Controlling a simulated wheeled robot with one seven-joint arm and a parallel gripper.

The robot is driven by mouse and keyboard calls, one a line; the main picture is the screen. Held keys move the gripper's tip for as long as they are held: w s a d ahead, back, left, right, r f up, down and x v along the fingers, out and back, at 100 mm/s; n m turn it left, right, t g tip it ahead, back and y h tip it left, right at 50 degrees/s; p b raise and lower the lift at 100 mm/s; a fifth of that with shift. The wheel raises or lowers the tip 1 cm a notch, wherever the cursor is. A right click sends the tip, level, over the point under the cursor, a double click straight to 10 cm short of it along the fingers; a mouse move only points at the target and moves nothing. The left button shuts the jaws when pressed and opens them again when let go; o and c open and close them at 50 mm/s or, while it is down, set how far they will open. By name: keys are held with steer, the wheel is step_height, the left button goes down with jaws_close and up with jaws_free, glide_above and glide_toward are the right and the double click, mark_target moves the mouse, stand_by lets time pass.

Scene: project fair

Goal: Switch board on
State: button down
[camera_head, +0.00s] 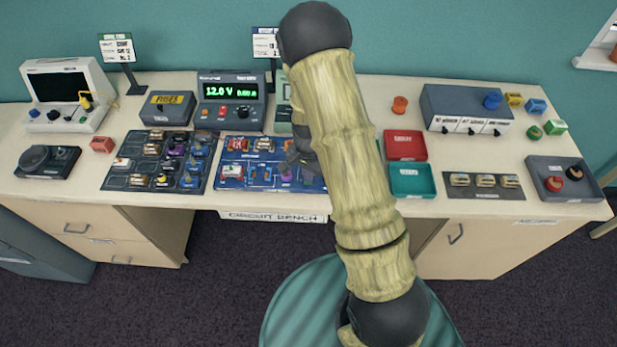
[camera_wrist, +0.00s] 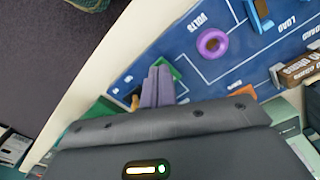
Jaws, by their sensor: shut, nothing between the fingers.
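The blue circuit board (camera_head: 243,184) lies on the bench at the middle, its right part hidden by my arm. In the wrist view the blue board (camera_wrist: 190,70) shows white lines, the word VOLTS and a purple ring (camera_wrist: 212,43). My gripper (camera_head: 301,158) is over the board's right part. In the wrist view its fingers (camera_wrist: 157,86) are together and empty, over a green part (camera_wrist: 173,69) with a bit of orange (camera_wrist: 135,101) beside them; this may be the board's switch. The fingers hide most of it, so its position and any contact cannot be told.
A power supply (camera_head: 229,91) behind the board reads 12.0 V. A darker parts board (camera_head: 117,178) lies to the left. Red (camera_head: 405,145) and teal (camera_head: 411,180) trays are right of my arm. The bench's front edge is close to the board.

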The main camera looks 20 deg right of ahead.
steer(key=shift+f, duration=0.35)
steer(key=shift+r+p, duration=2.55)
steer(key=shift+r, duration=1)
steer(key=s+r+n+t+b, duration=0.2)
steer(key=s+r+n, duration=0.7)
steer(key=s+r, duration=0.5)
step_height(320, 180, up, 3)
steer(key=shift+s+r+n+t, duration=0.1)
steer(key=shift+s+n+t, duration=0.1)
steer(key=shift+n+t, duration=0.1)
